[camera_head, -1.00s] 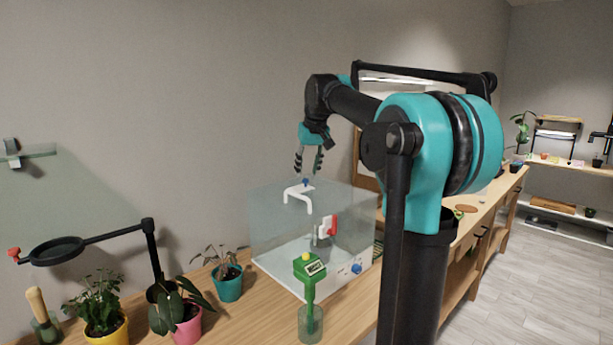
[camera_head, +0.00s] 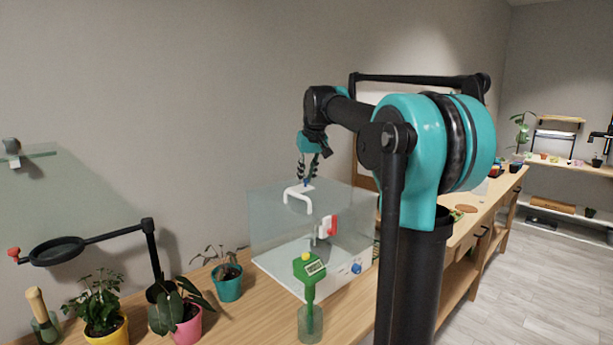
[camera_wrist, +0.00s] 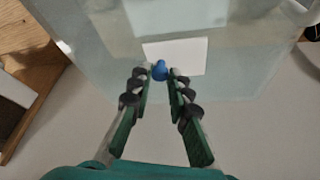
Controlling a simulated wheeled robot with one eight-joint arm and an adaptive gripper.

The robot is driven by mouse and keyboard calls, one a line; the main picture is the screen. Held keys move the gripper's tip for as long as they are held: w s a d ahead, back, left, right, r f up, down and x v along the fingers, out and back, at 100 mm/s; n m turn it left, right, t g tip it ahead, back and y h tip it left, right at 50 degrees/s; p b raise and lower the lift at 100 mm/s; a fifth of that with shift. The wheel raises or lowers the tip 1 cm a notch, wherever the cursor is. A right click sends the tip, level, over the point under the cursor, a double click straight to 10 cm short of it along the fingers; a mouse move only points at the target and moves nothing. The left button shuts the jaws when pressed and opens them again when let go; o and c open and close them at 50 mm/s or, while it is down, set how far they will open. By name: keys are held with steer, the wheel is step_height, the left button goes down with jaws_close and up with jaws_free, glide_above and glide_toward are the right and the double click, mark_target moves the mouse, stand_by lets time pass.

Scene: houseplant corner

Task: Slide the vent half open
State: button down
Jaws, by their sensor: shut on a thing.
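A clear glass-walled case (camera_head: 275,228) stands on the wooden bench. On its top is a blue knob (camera_wrist: 160,70) beside a pale rectangular plate (camera_wrist: 190,54), which look like the vent. In the head view the knob is a small blue spot under my fingertips. My gripper (camera_wrist: 160,76) points down over the case top and is shut on the blue knob, one finger on each side. It also shows in the head view (camera_head: 307,180). A white handle (camera_head: 298,200) is on the case near the knob. How far the vent is open cannot be told.
A red and white latch (camera_head: 328,227) is on the case front. Potted plants (camera_head: 100,300) and a magnifier on an arm (camera_head: 57,251) are to the left. A blue knob (camera_head: 356,268) sits low on the case.

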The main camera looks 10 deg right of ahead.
steer(key=w+d, duration=0.2)
steer(key=d, duration=0.1)
stand_by(0.4)
steer(key=c, duration=1.4)
jaws_free()
steer(key=v, duration=1.2)
